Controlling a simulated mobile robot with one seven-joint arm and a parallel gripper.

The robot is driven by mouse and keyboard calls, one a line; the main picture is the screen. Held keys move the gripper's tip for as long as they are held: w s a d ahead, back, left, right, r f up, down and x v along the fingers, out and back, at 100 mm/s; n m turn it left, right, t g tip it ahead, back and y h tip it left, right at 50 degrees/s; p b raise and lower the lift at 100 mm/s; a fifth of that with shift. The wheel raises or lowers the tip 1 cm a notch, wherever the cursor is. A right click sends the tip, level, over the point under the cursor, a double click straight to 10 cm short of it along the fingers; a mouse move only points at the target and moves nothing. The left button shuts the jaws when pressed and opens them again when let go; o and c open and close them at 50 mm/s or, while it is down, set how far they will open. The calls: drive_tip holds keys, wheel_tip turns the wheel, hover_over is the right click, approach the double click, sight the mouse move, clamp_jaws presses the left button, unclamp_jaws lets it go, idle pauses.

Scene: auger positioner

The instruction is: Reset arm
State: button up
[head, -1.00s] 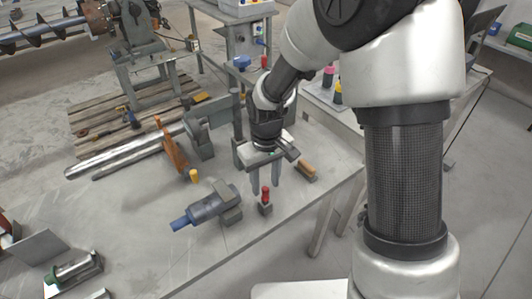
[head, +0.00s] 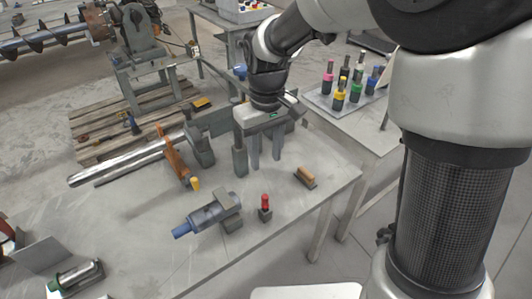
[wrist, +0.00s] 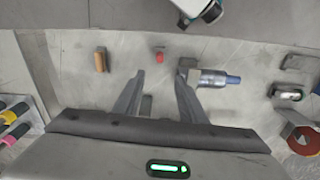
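My gripper (head: 265,165) hangs over the grey workbench (head: 320,218), pointing down, with its two fingers apart and nothing between them. In the wrist view the open fingers (wrist: 160,80) show above the bench. A small red-topped piece in a dark block (head: 265,208) stands on the bench in front of the gripper and apart from it. Its red top also shows in the wrist view (wrist: 160,57). My arm comes down from the upper right.
A blue-grey cylindrical tool (head: 208,213), a wooden-handled brush (head: 305,177), a yellow piece (head: 195,183) and an orange-brown part (head: 173,157) with metal bars lie on the bench. A side table holds a tray of coloured bottles (head: 340,98).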

drive_tip(key=s+d+r+m+t+p, duration=0.2)
drive_tip(key=s+d+r+m+p, duration=0.1)
drive_tip(key=s+d+r, duration=0.3)
drive_tip(key=s+d+r+m+t+p, duration=0.2)
drive_tip(key=s+d+r+p, duration=0.4)
drive_tip(key=s+r, duration=0.4)
wheel_tip(320, 180, up, 6)
drive_tip(key=shift+d+f+m+t, duration=0.15)
drive_tip(key=shift+f+m+t, duration=0.2)
drive_tip(key=shift+t, duration=0.35)
drive_tip(key=shift+s+r, duration=0.1)
